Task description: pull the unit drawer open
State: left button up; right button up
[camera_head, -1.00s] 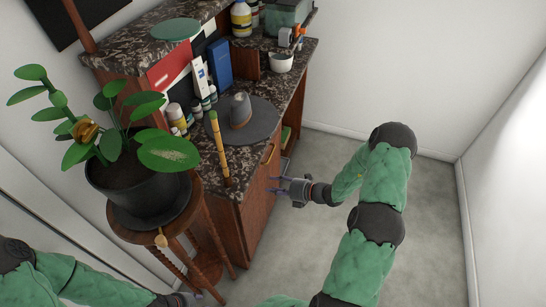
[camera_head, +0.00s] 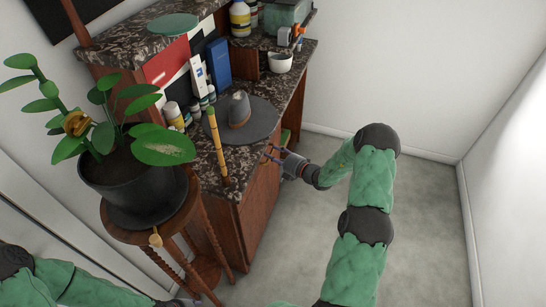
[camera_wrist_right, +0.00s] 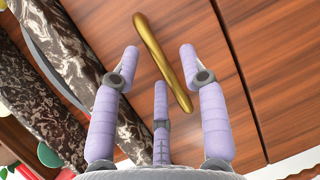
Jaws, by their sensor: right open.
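The wooden unit (camera_head: 258,205) has a dark speckled stone top, and its front faces the open floor. In the right wrist view, its drawer front (camera_wrist_right: 100,22) carries a long gold handle (camera_wrist_right: 163,62) and lies flush beside a dark seam. My right gripper (camera_head: 273,155) is open in front of the drawer. In the wrist view its lilac fingers spread on both sides of the handle, with a third finger below; whether they touch it I cannot tell. My left gripper (camera_head: 188,301) is barely visible at the bottom edge of the head view.
A potted plant (camera_head: 130,185) stands on a wooden stool at the unit's near left. A grey hat (camera_head: 240,122) and a yellow-green stick (camera_head: 216,145) are on the unit top, with bottles and books behind. Grey carpet (camera_head: 420,240) right of the unit is clear.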

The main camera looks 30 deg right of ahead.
jog(key=shift+w+a+f, duration=0.1)
jog(key=shift+w+a, duration=0.05)
jog(key=shift+w, duration=0.3)
grip_shut()
jog(key=s+d+p, duration=0.5)
jog(key=s+d, duration=1.1)
jog(key=s, duration=0.3)
